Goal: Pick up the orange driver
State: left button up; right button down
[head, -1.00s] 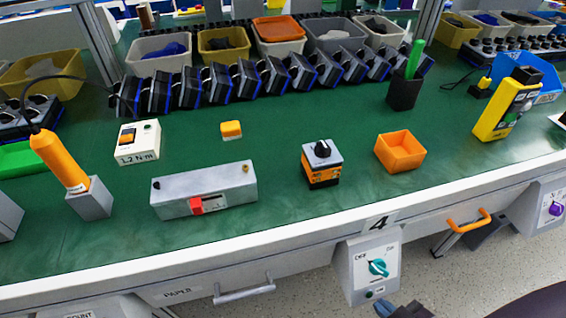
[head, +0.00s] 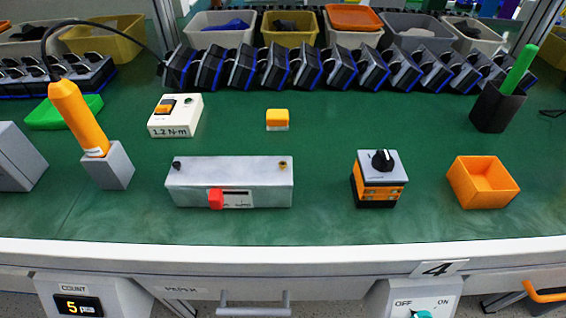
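The orange driver (head: 80,118) stands in a grey block holder (head: 109,166) at the left of the green bench in the head view. It leans slightly, its lower end down at the holder, and a black cable (head: 47,40) runs from its top up and over to the right. Neither of my grippers shows in the head view, so nothing is seen touching the driver.
A torque box (head: 176,116) marked 1.2 N·m and a green tray (head: 62,112) lie near the driver. A grey fixture with a red slider (head: 230,182), rotary switch (head: 380,180) and orange bin (head: 484,182) stand to the right. Grey-black parts line the back.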

aim_at(65, 96)
jog(key=j, duration=0.6)
jog(key=k+j, duration=0.15)
jog(key=j, duration=1.05)
jog(key=k+z, duration=0.05)
